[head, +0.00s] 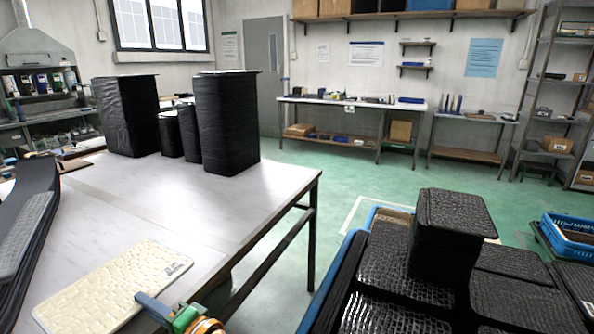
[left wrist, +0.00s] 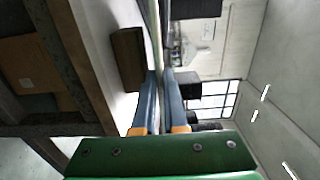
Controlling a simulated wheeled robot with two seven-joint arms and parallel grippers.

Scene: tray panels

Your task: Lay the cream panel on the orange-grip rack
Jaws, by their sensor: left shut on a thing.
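The cream panel (head: 105,287) is a flat, woven-textured sheet with a small label at its far right corner. It lies level at the near end of the white table; I cannot tell whether it touches the tabletop. My left gripper (head: 148,300) is shut on the panel's near right edge. In the left wrist view its blue fingers (left wrist: 161,80) close on the panel (left wrist: 155,30), seen edge-on as a thin strip. I cannot make out an orange-grip rack in either view. My right gripper is not in view.
The white table (head: 190,200) has clear room in its middle. Tall black wrapped stacks (head: 226,125) stand at its back. A dark curved stack (head: 28,225) is at the left. Black textured stacks (head: 455,235) and a blue crate (head: 570,228) stand at the right, with green floor between.

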